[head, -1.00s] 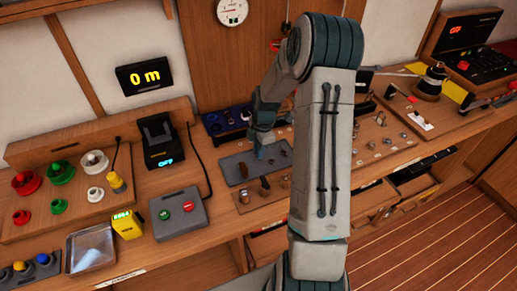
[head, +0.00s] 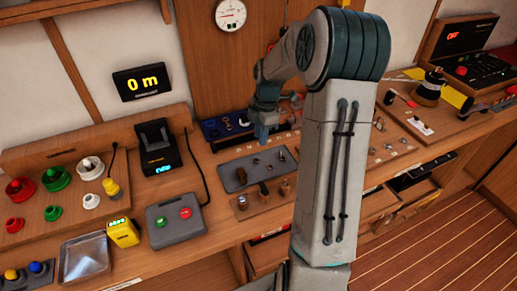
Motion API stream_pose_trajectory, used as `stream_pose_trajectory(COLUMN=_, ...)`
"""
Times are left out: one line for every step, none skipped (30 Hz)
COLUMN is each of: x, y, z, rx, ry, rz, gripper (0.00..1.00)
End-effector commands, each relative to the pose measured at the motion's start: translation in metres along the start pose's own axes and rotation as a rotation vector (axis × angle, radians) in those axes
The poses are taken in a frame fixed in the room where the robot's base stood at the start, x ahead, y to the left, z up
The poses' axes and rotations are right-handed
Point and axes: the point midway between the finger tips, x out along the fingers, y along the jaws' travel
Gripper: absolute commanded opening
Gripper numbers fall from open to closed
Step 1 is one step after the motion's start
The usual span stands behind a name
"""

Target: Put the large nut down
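My gripper (head: 264,138) points down above the far edge of a grey mat (head: 230,160). The fingers are small and dark here, and I cannot tell whether they are open or shut, or hold anything. Several small metal pieces lie on the mat; one ring-like piece (head: 267,168) is near its middle and another piece (head: 282,156) is to the right. A dark piece (head: 241,176) lies at the left of the mat. I cannot tell which of these is the large nut.
A wooden block with upright pieces (head: 243,202) stands in front of the mat. A blue-black tray (head: 212,130) lies behind. A grey box with green and red buttons (head: 176,222) and a black device (head: 155,143) are to the left. Open drawers (head: 412,178) jut out at the right.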

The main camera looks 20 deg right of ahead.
Motion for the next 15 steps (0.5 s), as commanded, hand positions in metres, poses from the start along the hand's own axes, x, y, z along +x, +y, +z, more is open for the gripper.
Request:
stream_pose_trajectory(x=-0.008, y=0.0, z=0.0, rx=0.0, ry=-0.001, rz=0.003, gripper=0.25)
stream_pose_trajectory(x=-0.012, y=0.001, z=0.0, rx=0.0, ry=-0.001, rz=0.003, gripper=0.25)
stream_pose_trajectory(x=-0.017, y=0.0, z=0.0, rx=0.0, ry=-0.001, rz=0.002, gripper=0.25)
stream_pose_trajectory(x=-0.019, y=0.0, z=0.0, rx=0.0, ry=-0.001, rz=0.002, gripper=0.25)
stream_pose_trajectory(x=-0.022, y=0.0, z=0.0, rx=0.0, ry=-0.001, rz=0.002, gripper=0.25)
stream_pose_trajectory(x=-0.025, y=0.0, z=-0.001, rx=0.002, ry=-0.001, rz=0.001, gripper=0.25)
stream_pose_trajectory(x=-0.027, y=-0.001, z=-0.002, rx=0.006, ry=-0.003, rz=0.001, gripper=0.25)
stream_pose_trajectory(x=-0.03, y=-0.002, z=-0.003, rx=0.014, ry=-0.006, rz=0.002, gripper=0.25)
stream_pose_trajectory(x=-0.034, y=-0.005, z=-0.007, rx=0.033, ry=-0.013, rz=0.005, gripper=0.25)
stream_pose_trajectory(x=-0.037, y=-0.007, z=-0.01, rx=0.053, ry=-0.019, rz=0.006, gripper=0.25)
stream_pose_trajectory(x=-0.041, y=-0.011, z=-0.015, rx=0.078, ry=-0.029, rz=0.011, gripper=0.25)
stream_pose_trajectory(x=-0.047, y=-0.017, z=-0.022, rx=0.123, ry=-0.042, rz=0.017, gripper=0.25)
stream_pose_trajectory(x=-0.052, y=-0.023, z=-0.028, rx=0.162, ry=-0.053, rz=0.024, gripper=0.25)
stream_pose_trajectory(x=-0.057, y=-0.029, z=-0.034, rx=0.206, ry=-0.064, rz=0.032, gripper=0.25)
stream_pose_trajectory(x=-0.064, y=-0.039, z=-0.043, rx=0.273, ry=-0.079, rz=0.047, gripper=0.25)
